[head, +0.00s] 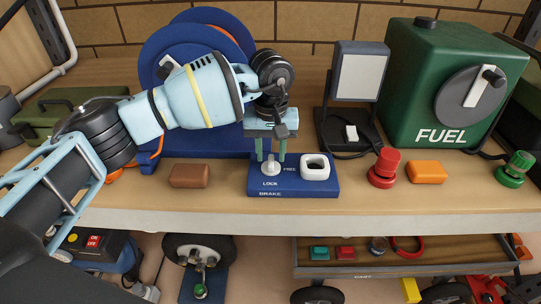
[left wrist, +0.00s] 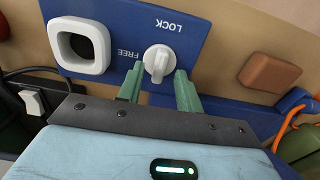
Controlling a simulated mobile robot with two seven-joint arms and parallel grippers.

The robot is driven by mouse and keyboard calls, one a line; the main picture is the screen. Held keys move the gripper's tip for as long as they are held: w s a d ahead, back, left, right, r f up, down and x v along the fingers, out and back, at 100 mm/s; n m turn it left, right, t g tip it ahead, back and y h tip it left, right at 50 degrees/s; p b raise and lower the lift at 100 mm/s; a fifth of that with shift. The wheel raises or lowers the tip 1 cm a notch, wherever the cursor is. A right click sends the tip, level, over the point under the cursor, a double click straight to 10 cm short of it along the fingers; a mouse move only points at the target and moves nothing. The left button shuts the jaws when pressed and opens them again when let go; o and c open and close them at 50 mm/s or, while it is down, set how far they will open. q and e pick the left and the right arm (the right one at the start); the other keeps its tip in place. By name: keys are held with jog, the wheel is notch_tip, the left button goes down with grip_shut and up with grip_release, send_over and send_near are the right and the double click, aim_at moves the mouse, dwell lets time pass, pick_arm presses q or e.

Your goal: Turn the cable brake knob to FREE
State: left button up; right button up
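The cable brake knob (head: 271,166) is a small white-grey knob on a blue panel (head: 327,189) on the bench. The panel is lettered LOCK, FREE and BRAKE. In the left wrist view, turned the other way up, the knob (left wrist: 158,61) has a raised grip running roughly up and down the picture. Which label it points to is not clear. My left gripper (head: 270,155) points down over the knob. Its two green fingers (left wrist: 159,72) stand apart, one on each side of the knob, with no clear contact. My right gripper is out of view.
A white square-rimmed socket (head: 315,168) sits beside the knob on the panel. A brown block (head: 189,176) lies to the left; a red knob (head: 384,166) and an orange block (head: 427,172) to the right. A blue reel (head: 157,45) and green fuel tank (head: 420,50) stand behind.

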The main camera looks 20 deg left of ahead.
pick_arm(q)
jog(key=shift+f, duration=0.9)
grip_shut()
